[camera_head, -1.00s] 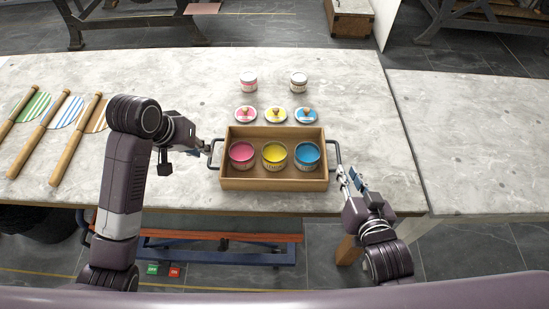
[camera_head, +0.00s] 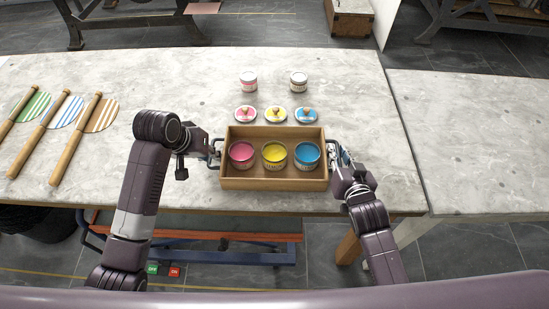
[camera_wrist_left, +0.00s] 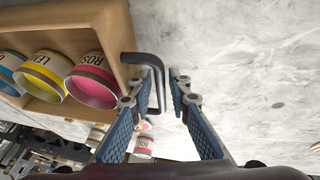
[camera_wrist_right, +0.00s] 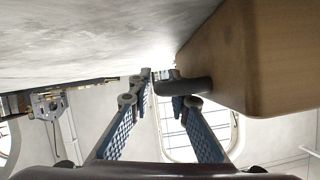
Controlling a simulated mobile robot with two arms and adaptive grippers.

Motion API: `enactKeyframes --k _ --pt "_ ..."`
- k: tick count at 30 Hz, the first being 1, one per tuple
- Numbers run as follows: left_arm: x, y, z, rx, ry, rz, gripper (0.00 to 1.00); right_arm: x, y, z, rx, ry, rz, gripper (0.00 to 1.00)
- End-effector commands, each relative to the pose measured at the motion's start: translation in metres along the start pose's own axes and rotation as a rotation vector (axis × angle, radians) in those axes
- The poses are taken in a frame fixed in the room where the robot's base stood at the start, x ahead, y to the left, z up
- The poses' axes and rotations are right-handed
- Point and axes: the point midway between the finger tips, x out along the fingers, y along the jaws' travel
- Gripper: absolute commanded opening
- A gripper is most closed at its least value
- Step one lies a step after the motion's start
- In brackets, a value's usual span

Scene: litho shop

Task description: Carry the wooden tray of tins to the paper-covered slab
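The wooden tray (camera_head: 272,184) stands on the grey stone table, holding a pink, a yellow and a blue tin (camera_head: 306,155). A dark bar handle is on each side. My left gripper (camera_head: 215,149) is at the left handle; in the left wrist view its fingers are apart, with the handle (camera_wrist_left: 155,62) between them. My right gripper (camera_head: 338,155) is at the right handle; in the right wrist view its fingers (camera_wrist_right: 162,82) are apart, with the handle (camera_wrist_right: 190,86) reaching in at their tips. No paper-covered slab can be made out.
Behind the tray lie three round lids (camera_head: 275,114) and two closed tins (camera_head: 248,82). Several striped paddles with wooden handles (camera_head: 75,138) lie at the left. A second grey slab (camera_head: 480,140) adjoins at the right, bare where seen.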

Motion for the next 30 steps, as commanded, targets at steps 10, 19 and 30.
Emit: enactKeyframes --k 10,19,30 --pt "0.0 0.0 0.0 0.0 0.0 0.0 0.0 0.0 0.0 0.0 0.001 0.0 0.0 0.0" --pt "0.0 0.0 0.0 0.0 0.0 0.0 0.0 -0.001 0.0 0.0 0.001 -0.001 0.0 0.0" --pt "-0.009 0.002 -0.005 0.0 0.005 0.0 0.0 -0.004 -0.002 -0.01 0.001 0.006 -0.002 0.0"
